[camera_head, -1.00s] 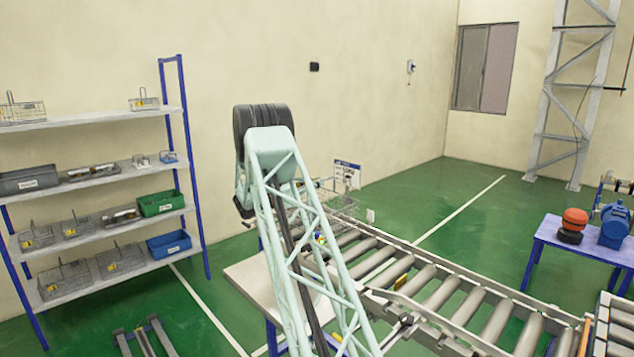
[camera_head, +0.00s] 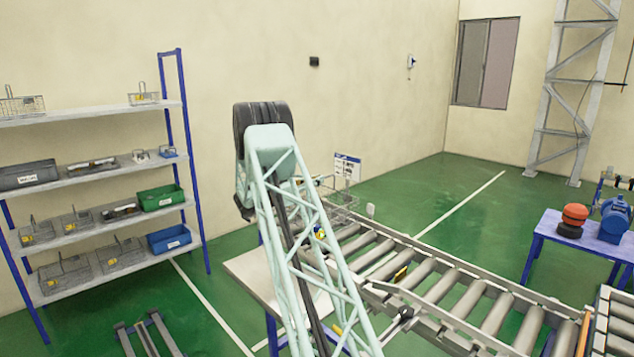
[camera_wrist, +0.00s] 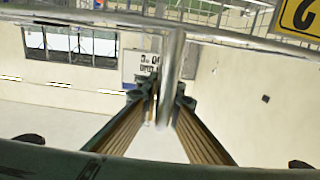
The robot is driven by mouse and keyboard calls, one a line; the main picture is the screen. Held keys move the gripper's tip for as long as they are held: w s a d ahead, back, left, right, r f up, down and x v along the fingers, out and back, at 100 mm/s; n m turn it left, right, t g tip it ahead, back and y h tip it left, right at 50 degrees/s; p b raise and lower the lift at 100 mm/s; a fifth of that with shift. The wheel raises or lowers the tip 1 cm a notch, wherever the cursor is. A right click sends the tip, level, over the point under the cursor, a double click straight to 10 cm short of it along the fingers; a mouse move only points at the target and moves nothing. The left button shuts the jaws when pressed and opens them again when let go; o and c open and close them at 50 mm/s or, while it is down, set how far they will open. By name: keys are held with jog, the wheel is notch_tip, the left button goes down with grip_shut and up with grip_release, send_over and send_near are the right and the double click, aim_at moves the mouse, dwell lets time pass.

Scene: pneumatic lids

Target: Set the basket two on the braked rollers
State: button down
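A wire basket (camera_head: 343,197) shows partly behind my arm in the head view, over the far end of the roller conveyor. My gripper is hidden behind my own arm there. In the wrist view my gripper (camera_wrist: 167,97) has its two fingers closed against a grey metal bar (camera_wrist: 171,75), which looks like the basket's handle. A yellow tag (camera_wrist: 301,16) with a black mark is cut off at the top right; I cannot read it surely. The rollers (camera_head: 437,288) run from the basket toward the lower right. I cannot tell whether the basket touches them.
A shelf rack (camera_head: 92,178) with several baskets and bins stands at the left. A pale tabletop (camera_head: 258,275) adjoins the conveyor's left side. A blue table (camera_head: 567,240) with a motor and a red-orange object stands at the right. Green floor is clear behind the conveyor.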

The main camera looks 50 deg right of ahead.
jog(key=shift+f, duration=0.3)
dwell(0.4)
jog(key=c, duration=2.8)
grip_release()
jog(key=shift+f, duration=0.1)
jog(key=shift+a, duration=0.15)
jog(key=shift+w+a, duration=0.4)
jog(key=shift+a, duration=1.5)
jog(key=shift+w+a, duration=0.35)
jog(key=shift+a, duration=1.6)
jog(key=shift+w+a, duration=0.4)
jog(key=shift+a, duration=1.5)
